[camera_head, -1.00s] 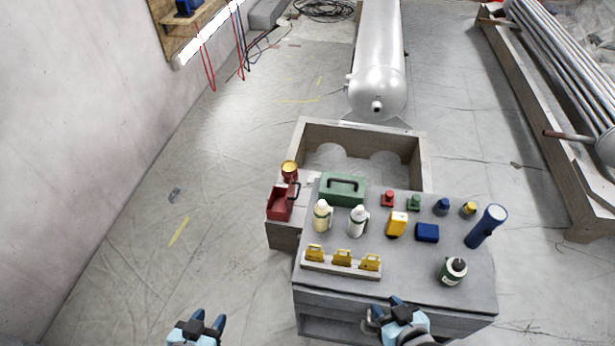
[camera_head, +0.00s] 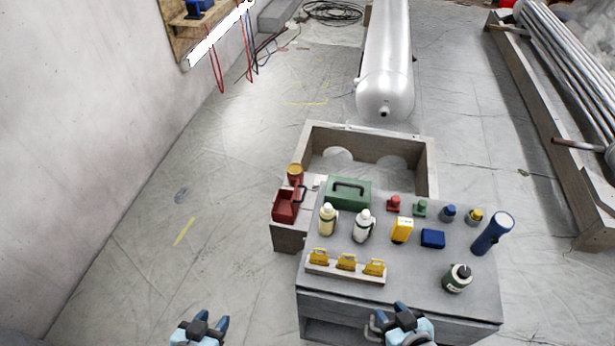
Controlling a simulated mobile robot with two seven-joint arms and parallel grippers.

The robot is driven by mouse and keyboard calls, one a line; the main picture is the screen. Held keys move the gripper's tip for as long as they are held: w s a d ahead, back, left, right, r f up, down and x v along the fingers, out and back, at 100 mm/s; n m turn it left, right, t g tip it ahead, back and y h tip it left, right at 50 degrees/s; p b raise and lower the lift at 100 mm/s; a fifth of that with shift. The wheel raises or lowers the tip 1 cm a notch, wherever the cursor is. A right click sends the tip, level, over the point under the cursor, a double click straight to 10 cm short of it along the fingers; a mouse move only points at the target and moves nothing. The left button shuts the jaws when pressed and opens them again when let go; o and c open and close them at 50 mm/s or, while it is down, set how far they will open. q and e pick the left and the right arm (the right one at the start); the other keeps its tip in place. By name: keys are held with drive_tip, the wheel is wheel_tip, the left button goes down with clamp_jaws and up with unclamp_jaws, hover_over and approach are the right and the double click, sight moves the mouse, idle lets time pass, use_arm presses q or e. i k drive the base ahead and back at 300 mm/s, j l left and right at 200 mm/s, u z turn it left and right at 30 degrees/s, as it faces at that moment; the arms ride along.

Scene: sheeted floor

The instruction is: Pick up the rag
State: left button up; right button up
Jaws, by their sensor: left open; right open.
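No cloth is plainly recognisable as the rag in the head view. My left gripper (camera_head: 204,323) is open and empty over the floor, left of the bench. My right gripper (camera_head: 388,317) is open and empty at the bench's front edge.
On the bench stand a green case (camera_head: 348,193), white bottles (camera_head: 328,219), a yellow item (camera_head: 402,230), a blue flashlight (camera_head: 492,234), a dark green canister (camera_head: 457,278) and a rack of yellow pieces (camera_head: 346,264). A red toolbox (camera_head: 285,205) sits at left. The left floor is mostly clear.

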sight(316, 184)
drive_tip(key=k, duration=0.9)
drive_tip(key=k+z, duration=0.1)
drive_tip(key=z, duration=0.35)
drive_tip(key=k+z, duration=0.15)
drive_tip(key=z, duration=0.25)
drive_tip(key=l+z, duration=0.1)
drive_tip(key=z, duration=0.35)
drive_tip(key=i+j+z, duration=0.1)
drive_tip(key=j, duration=0.35)
drive_tip(key=j+z, duration=0.1)
drive_tip(key=j, duration=0.3)
drive_tip(key=i+j, duration=0.15)
drive_tip(key=j, duration=0.4)
drive_tip(key=i+j, duration=0.1)
drive_tip(key=j, duration=0.45)
drive_tip(key=i+j, duration=0.15)
drive_tip(key=j, duration=0.4)
drive_tip(key=i+j, duration=0.1)
drive_tip(key=j, duration=0.45)
drive_tip(key=i+j, duration=0.15)
drive_tip(key=j, duration=0.4)
drive_tip(key=i+j, duration=0.1)
drive_tip(key=j, duration=0.45)
drive_tip(key=i+j, duration=0.15)
drive_tip(key=j, duration=0.4)
drive_tip(key=i+j, duration=0.15)
drive_tip(key=j, duration=0.35)
